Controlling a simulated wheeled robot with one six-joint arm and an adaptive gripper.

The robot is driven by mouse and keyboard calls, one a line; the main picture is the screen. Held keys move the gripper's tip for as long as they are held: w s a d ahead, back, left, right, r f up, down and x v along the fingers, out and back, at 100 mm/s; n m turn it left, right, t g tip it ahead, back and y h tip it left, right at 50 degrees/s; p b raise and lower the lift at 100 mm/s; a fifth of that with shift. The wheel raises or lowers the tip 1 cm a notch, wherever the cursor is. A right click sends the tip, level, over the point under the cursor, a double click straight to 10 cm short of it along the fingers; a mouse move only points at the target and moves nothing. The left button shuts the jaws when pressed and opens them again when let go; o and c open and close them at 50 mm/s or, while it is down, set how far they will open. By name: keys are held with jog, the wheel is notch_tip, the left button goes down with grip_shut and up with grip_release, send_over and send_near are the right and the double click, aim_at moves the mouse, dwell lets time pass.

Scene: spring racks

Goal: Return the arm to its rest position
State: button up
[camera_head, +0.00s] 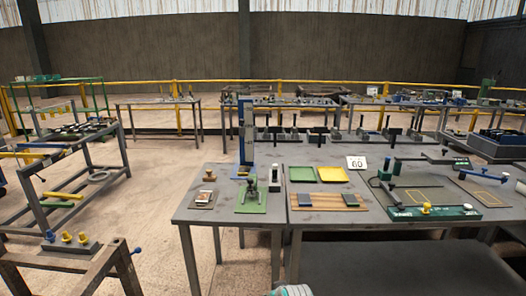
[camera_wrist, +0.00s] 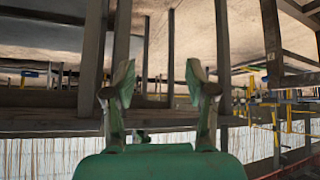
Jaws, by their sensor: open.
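My gripper (camera_wrist: 158,85) shows in the wrist view with its two fingers spread wide apart and nothing between them. The wrist view appears upside down, with the floor at the top and the wall at the bottom. A dark table edge (camera_wrist: 60,124) runs behind the fingers, apart from them as far as I can tell. In the head view the arm is mostly out of frame. Only a small pale rounded part, probably mine, shows at the bottom edge.
A metal rack (camera_head: 90,185) stands at left. Floor (camera_head: 160,190) between them is clear.

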jog(key=s+d+f+m+t, duration=0.1)
jog(key=s+d+f, duration=0.2)
jog(key=s+f, duration=0.35)
jog(key=s+d+f+t, duration=0.1)
jog(key=s+d+f, duration=0.2)
jog(key=s, duration=0.7)
jog(key=s+d+m+t+h, duration=0.1)
jog(key=s+d, duration=0.1)
jog(key=s, duration=0.7)
jog(key=s+d+m+t, duration=0.1)
jog(key=s+d, duration=0.2)
jog(key=s, duration=0.6)
jog(key=s+d+r+t+h, duration=0.1)
jog(key=s+r, duration=0.3)
jog(key=s, duration=0.4)
jog(key=s+d+r, duration=0.1)
jog(key=s+r, duration=0.3)
jog(key=s, duration=0.4)
jog(key=s+r+t, duration=0.1)
jog(key=s+r, duration=0.4)
jog(key=r, duration=0.2)
jog(key=s+d+r+m, duration=0.1)
jog(key=s+r, duration=0.4)
jog(key=r, duration=0.2)
jog(key=shift+s+d+r+t+h, duration=0.2)
jog(key=shift+s+r+t+h, duration=0.1)
jog(key=shift+r+t, duration=0.1)
